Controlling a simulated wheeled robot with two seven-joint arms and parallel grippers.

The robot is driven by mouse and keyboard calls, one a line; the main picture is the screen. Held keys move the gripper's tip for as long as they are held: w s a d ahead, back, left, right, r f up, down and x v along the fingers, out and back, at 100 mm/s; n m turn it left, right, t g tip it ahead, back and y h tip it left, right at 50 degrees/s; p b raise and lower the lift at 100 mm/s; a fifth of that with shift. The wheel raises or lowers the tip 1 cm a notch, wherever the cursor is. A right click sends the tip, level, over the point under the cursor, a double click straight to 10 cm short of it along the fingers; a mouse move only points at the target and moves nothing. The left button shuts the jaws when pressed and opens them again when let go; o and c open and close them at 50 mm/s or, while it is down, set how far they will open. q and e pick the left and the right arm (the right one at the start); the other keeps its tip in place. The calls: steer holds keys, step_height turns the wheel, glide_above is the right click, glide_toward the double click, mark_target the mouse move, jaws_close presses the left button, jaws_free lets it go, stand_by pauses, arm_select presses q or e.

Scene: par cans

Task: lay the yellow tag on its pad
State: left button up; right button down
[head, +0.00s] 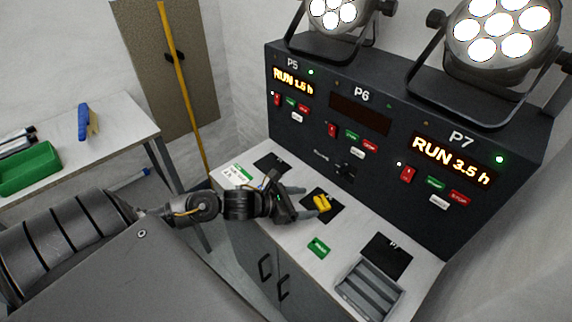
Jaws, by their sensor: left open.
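The yellow tag (321,202) lies on the middle black pad (334,212), on the counter below the P6 panel. My left gripper (306,203) is just left of the tag, open, with its fingers pointing toward it. Whether the fingers touch the tag cannot be told. The gripper covers part of the pad's left side. Another black pad (272,163) lies below P5, and a third pad (386,257) lies below P7. My right gripper is not in view.
A green tag (318,248) lies on the counter near its front edge. A grey slotted tray (368,290) stands at the front right. A green and white card (237,174) lies at the left end. The dark console (345,90) rises behind the counter, with lit lamps on top.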

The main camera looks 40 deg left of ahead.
arm_select(q)
steer(key=v, duration=0.6)
steer(key=shift+s+f+b, duration=0.1)
steer(key=shift+s+b, duration=0.1)
steer(key=shift+b, duration=0.2)
steer(key=shift+s+a+r, duration=0.35)
steer(key=shift+s+r, duration=0.05)
steer(key=shift+s, duration=0.05)
steer(key=shift+f, duration=0.1)
